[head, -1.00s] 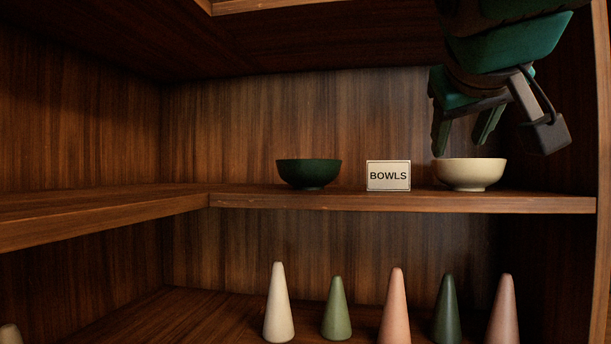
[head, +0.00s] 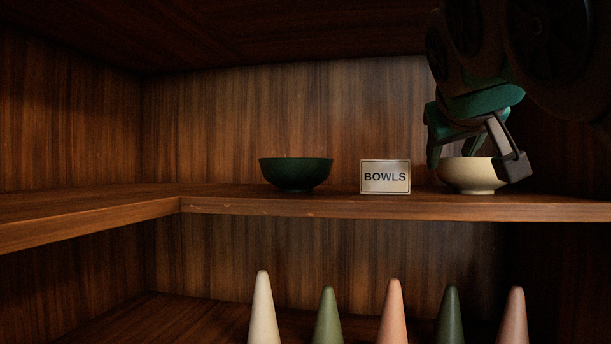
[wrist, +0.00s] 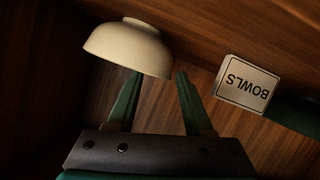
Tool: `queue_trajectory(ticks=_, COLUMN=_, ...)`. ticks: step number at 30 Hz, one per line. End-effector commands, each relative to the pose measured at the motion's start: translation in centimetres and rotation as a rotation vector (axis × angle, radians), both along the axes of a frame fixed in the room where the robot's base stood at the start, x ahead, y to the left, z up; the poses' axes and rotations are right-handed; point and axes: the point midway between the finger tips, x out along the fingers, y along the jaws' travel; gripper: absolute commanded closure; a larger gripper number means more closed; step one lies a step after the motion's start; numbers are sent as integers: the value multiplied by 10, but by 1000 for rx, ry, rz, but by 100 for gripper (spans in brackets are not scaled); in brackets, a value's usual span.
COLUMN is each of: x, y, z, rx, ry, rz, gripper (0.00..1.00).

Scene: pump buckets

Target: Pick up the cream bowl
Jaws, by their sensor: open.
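The cream bowl (head: 467,176) stands upright on the upper shelf, right of the sign, in the head view. My gripper (head: 450,160) is at the bowl, and its wrist parts cover the bowl's upper right. In the wrist view the cream bowl (wrist: 128,47) appears upside down, just beyond the fingertips. My gripper (wrist: 158,75) is open there, with its two green fingers apart. The left finger's tip overlaps the bowl's rim in the picture; the right finger is to the right of the rim. I cannot tell whether either touches the bowl.
A sign reading BOWLS (head: 385,177) stands just left of the cream bowl, and a dark green bowl (head: 296,174) farther left. Several cones, such as a cream one (head: 262,312), stand on the shelf below. The upper shelf's left part is clear.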

Motion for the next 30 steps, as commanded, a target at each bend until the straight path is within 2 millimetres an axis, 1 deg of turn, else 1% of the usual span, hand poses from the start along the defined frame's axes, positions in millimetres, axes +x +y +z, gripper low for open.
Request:
queue_trajectory(ticks=6, x=25, y=-3, z=-13, rx=1, ry=8, rz=0, gripper=48)
queue_trajectory(ticks=10, x=40, y=-9, z=-18, rx=0, ry=3, rz=0, gripper=48)
queue_trajectory(ticks=12, x=43, y=-11, z=-20, rx=0, ry=2, rz=0, gripper=48)
queue_trajectory(ticks=18, x=43, y=-11, z=-20, rx=0, ry=1, rz=0, gripper=48)
queue_trajectory(ticks=30, x=43, y=-11, z=-20, rx=1, ry=2, rz=0, gripper=93)
